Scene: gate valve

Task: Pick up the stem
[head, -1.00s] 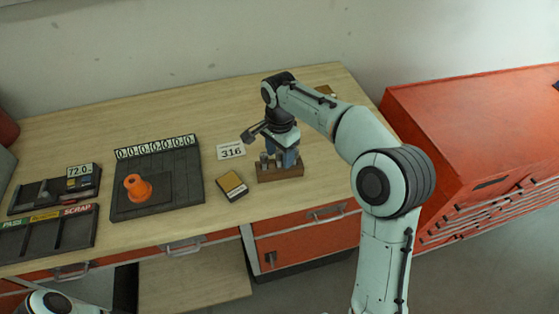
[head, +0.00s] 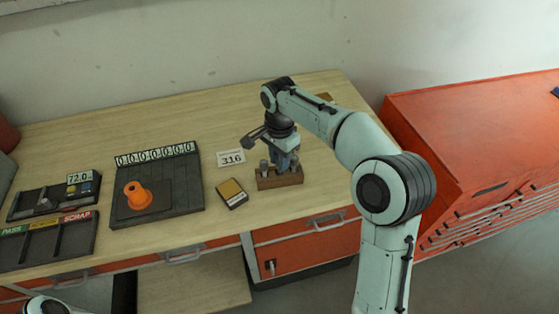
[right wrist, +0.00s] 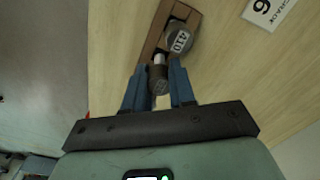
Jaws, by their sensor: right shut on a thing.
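The wooden rack (head: 292,180) stands near the front edge of the workbench, and it also shows in the right wrist view (right wrist: 153,41). My right gripper (head: 286,164) points down over it. In the right wrist view the two blue fingers (right wrist: 158,88) are shut on a dark, round-ended stem (right wrist: 158,80) with a paler shaft beyond it. The stem is still at the rack; whether its lower end is clear of it I cannot tell. A grey round part marked 410 (right wrist: 179,41) is beside it in the rack. My left gripper is out of view.
An orange valve body (head: 138,195) sits on a dark fixture plate (head: 185,190) to the left. A yellow-and-black box (head: 232,193) and a 316 card (head: 231,158) lie near the rack. Dark sorting trays (head: 48,243) are at far left. A red cabinet (head: 470,130) stands right.

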